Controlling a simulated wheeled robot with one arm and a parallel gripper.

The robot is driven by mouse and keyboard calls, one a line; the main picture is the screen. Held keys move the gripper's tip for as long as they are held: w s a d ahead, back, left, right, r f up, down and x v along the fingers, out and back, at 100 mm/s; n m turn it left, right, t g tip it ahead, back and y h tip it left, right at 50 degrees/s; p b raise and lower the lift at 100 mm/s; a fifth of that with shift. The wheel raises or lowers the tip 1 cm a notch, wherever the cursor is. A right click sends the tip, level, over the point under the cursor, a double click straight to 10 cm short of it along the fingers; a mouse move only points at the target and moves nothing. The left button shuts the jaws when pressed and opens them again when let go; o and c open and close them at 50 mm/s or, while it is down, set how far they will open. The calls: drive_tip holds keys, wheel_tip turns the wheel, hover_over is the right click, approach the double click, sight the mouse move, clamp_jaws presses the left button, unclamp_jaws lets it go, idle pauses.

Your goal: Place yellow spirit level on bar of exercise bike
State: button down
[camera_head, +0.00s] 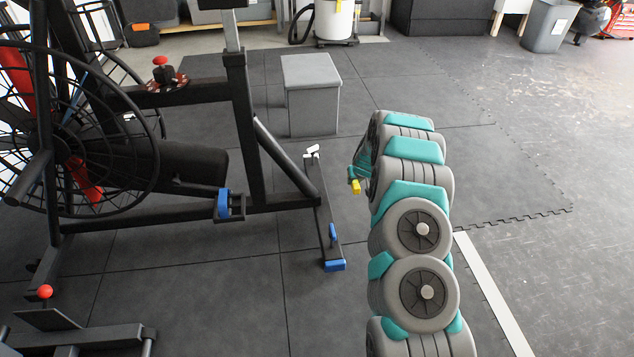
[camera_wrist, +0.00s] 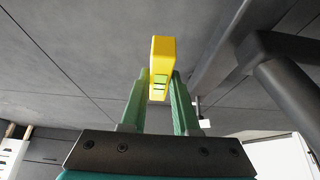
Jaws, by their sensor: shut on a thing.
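The yellow spirit level (camera_wrist: 161,55) is held between the two green fingers of my gripper (camera_wrist: 160,88) in the wrist view, its far end sticking out beyond the fingertips. In the head view only a small yellow part of the level (camera_head: 355,187) shows beside my gripper (camera_head: 354,176), which is mostly hidden behind my arm. The black exercise bike (camera_head: 240,110) stands at the left with its large fan wheel. Its horizontal bar (camera_head: 200,92) runs from the fan frame to the seat post. The level is right of the bike, apart from the bar.
A red-knobbed item (camera_head: 163,72) sits on the bar's left part. A grey box (camera_head: 311,95) stands on the floor behind the bike. Open black mat floor lies between bike and arm.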

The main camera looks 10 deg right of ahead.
drive_tip(key=w+a, duration=0.3)
drive_tip(key=a, duration=0.1)
drive_tip(key=w+a+f, duration=0.1)
drive_tip(key=w+a, duration=0.2)
drive_tip(key=a, duration=0.1)
drive_tip(key=w+a, duration=0.3)
drive_tip(key=a, duration=0.1)
drive_tip(key=shift+a+f, duration=0.1)
drive_tip(key=shift+f, duration=0.05)
drive_tip(key=shift+f+b, duration=0.5)
drive_tip(key=shift+f, duration=1.25)
drive_tip(key=c, duration=0.7)
unclamp_jaws()
drive_tip(key=shift+f, duration=0.15)
drive_tip(key=shift+o, duration=0.2)
